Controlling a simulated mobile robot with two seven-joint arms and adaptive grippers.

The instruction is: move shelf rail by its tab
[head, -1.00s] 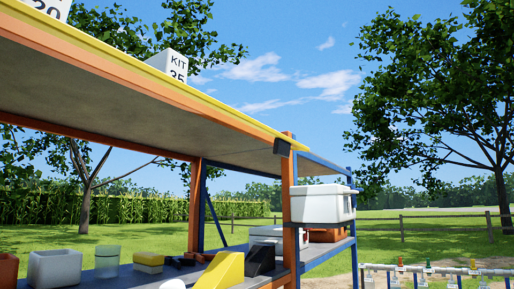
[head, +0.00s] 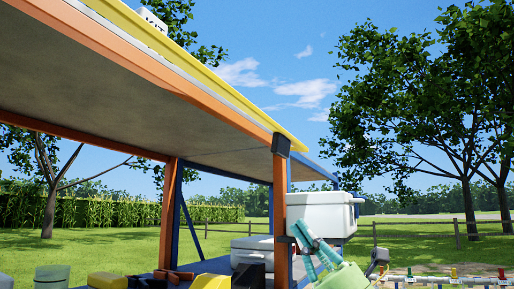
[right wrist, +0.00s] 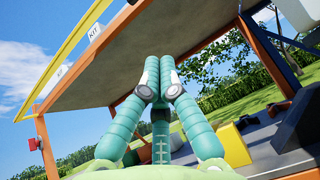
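The shelf rail (head: 205,63) is a long yellow strip along the front edge of the orange-framed upper shelf. It also shows at the upper left of the right wrist view (right wrist: 66,55). A dark block (head: 281,144) sits at the shelf's right front corner, under the rail's end; I cannot tell whether it is the tab. My right gripper (head: 313,248) has teal fingers and a green body, and is below and right of that corner, apart from the rail. In the right wrist view its fingertips (right wrist: 159,78) come together with nothing between them. My left gripper is not in view.
White kit boxes (head: 153,20) stand on the upper shelf. A white cooler (head: 322,211) is behind the orange front post (head: 280,190). Yellow, black and clear containers are on the lower shelf. A valve row (head: 455,280) is at the lower right. Open air lies right of the shelf.

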